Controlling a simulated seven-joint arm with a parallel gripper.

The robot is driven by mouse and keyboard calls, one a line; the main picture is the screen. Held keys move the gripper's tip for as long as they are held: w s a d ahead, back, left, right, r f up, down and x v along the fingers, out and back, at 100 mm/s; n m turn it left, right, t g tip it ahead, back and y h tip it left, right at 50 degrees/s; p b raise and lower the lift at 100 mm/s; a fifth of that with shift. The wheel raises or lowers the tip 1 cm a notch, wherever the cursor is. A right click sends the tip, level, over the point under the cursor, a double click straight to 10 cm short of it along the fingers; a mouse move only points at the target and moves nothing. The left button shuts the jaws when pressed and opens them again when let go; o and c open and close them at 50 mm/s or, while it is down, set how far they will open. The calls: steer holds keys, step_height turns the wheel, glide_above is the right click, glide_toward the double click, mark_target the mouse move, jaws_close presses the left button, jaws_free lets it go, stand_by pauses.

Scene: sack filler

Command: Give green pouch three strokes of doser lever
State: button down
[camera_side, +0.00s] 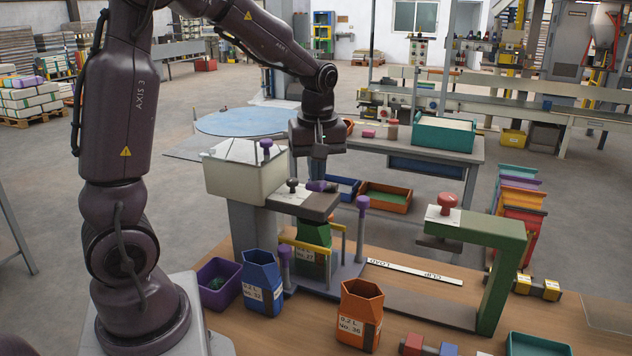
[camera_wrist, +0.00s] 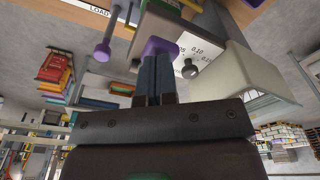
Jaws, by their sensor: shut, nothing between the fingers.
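The green pouch (camera_side: 310,262) stands under the doser's dark head, behind a yellow rail that partly hides it. The doser has a pale hopper (camera_side: 243,178), which also shows in the wrist view (camera_wrist: 245,78). The doser lever's purple grip (camera_side: 318,186) sticks out at the head's top; in the wrist view the purple grip (camera_wrist: 160,46) is just past my fingertips. My gripper (camera_side: 318,178) points down over that grip with its fingers together; in the wrist view my gripper (camera_wrist: 154,58) holds nothing. I cannot tell whether the fingertips touch the grip.
A blue pouch (camera_side: 262,282) and an orange pouch (camera_side: 360,312) stand on the bench in front. A purple bin (camera_side: 218,284) is at the left. Purple-topped posts (camera_side: 362,208) flank the doser. A green clip press (camera_side: 490,255) stands at the right, with a LOAD/CLIP strip (camera_side: 415,271) between.

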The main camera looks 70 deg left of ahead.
steer(key=shift+f, duration=1.65)
steer(key=d, duration=0.1)
steer(key=d+r, duration=0.1)
steer(key=d, duration=0.1)
steer(key=shift+s+r, duration=0.1)
steer(key=shift+s, duration=0.1)
step_height(320, 180, up, 13)
steer(key=d, duration=0.1)
steer(key=shift+d, duration=0.15)
steer(key=shift+s, duration=0.1)
stand_by(0.8)
